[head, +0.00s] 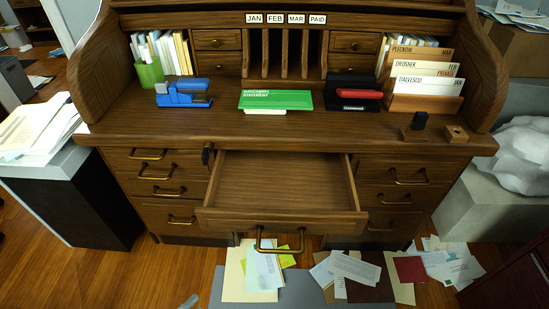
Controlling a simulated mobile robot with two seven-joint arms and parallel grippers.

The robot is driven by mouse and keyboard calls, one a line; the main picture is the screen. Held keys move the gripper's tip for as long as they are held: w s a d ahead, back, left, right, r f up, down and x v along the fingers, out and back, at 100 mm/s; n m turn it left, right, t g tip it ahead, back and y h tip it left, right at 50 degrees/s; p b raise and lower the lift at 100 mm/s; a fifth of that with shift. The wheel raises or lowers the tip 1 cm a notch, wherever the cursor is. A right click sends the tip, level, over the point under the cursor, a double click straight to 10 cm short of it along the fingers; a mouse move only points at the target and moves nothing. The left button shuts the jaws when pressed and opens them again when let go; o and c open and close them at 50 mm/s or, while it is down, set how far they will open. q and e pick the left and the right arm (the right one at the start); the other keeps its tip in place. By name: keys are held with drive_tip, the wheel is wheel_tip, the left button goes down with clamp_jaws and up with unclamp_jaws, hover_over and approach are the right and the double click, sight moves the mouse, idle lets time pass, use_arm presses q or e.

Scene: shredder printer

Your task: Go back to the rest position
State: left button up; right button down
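Neither of my grippers shows clearly in the head view. A small pale grey shape (188,301) pokes in at the bottom edge, left of centre; I cannot tell what it is. In front of me stands a wooden roll-top desk (330,124). Its middle drawer (285,180) is pulled out and looks empty. A brass handle (280,248) hangs on the drawer's front.
On the desktop are a blue stapler-like device (183,94), a green statement card (276,100), a black-and-red device (354,93) and a file rack (424,104). Papers (262,270) lie on the floor below. A paper-topped cabinet (85,195) stands left.

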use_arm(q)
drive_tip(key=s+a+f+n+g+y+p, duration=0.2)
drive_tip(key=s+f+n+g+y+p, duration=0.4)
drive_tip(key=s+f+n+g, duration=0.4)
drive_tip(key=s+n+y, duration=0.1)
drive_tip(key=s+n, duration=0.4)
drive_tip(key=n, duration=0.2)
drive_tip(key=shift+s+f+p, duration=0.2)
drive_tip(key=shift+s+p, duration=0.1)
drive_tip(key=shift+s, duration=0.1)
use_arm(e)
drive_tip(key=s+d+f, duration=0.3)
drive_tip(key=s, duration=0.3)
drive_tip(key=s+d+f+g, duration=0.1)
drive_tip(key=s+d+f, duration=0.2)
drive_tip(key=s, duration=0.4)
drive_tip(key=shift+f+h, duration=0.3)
